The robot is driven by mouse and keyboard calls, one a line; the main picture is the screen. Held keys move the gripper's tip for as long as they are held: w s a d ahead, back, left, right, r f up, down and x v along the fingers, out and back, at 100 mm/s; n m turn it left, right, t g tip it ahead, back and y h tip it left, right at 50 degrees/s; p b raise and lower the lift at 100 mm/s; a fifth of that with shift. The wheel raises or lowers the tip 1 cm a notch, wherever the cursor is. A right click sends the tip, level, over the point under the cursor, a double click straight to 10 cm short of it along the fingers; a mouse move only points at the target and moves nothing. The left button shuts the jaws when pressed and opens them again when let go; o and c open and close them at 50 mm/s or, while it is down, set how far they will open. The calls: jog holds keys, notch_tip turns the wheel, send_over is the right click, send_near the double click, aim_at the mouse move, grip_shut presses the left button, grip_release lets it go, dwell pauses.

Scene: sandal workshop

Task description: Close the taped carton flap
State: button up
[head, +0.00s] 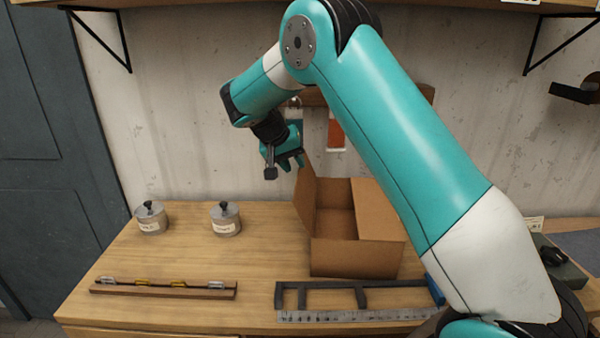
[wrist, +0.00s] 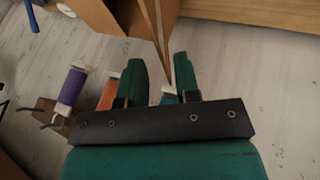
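The open brown carton (head: 357,257) stands on the workbench right of centre, partly hidden by my arm. A flap (head: 306,200) stands up along its left side; I see no tape on it. The flap's thin edge shows in the wrist view (wrist: 159,38), pointing into the gap between my fingers. My gripper (head: 296,160) is at the flap's top corner, and its two green fingers are spread apart in the wrist view (wrist: 158,75). I cannot tell whether either finger touches the flap.
Two lidded tins (head: 152,218) (head: 226,220) stand left of the carton. A wooden strip with small pieces (head: 163,290), a dark frame (head: 330,286) and a metal ruler (head: 350,314) lie along the front. Coloured rolls (wrist: 73,85) hang on the wall behind. The bench's middle left is clear.

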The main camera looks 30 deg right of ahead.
aim_at(300, 170)
jog(key=shift+p+x, duration=0.4)
jog(key=shift+x, duration=2)
grip_shut()
